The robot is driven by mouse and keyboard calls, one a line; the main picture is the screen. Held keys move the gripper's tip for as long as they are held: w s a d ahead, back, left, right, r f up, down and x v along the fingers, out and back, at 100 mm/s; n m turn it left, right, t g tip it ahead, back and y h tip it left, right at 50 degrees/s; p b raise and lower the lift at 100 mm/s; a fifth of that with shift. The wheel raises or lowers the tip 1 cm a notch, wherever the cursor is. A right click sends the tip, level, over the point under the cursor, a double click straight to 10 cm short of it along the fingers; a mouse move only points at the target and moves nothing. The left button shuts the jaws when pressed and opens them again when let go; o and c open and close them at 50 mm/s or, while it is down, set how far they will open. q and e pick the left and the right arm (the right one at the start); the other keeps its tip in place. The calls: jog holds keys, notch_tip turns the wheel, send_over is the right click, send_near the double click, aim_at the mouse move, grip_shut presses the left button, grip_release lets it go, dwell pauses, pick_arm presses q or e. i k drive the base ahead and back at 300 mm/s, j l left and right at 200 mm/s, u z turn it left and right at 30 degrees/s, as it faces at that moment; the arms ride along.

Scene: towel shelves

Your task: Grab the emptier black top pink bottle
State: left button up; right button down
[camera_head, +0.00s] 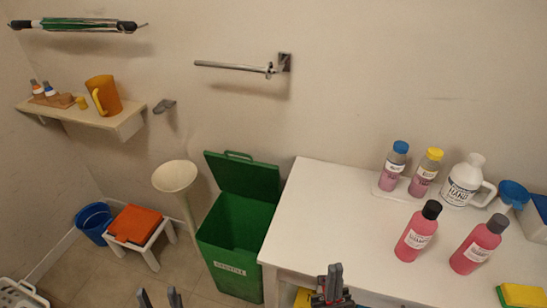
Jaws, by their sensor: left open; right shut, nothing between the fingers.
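Two pink bottles with dark caps stand upright on the white table at the right. The left one (416,235) has a black cap. The right one (478,246) has a dark grey-black cap. Both look pink over most of their height; I cannot tell their fill levels apart. My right gripper (329,285) is shut and empty, low in front of the table's left front part, well left of the bottles. My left gripper (159,298) is open and empty at the bottom edge, over the floor, far from the bottles.
Behind the bottles stand a blue-capped bottle (392,168), a yellow-capped bottle (426,173), a white jug (462,182) and a blue funnel (512,193). A yellow sponge (521,295) lies front right. The white table (325,215) is clear at left. A green bin (235,235) stands beside it.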

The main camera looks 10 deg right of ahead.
aim_at(422, 224)
jog(key=z, duration=1.35)
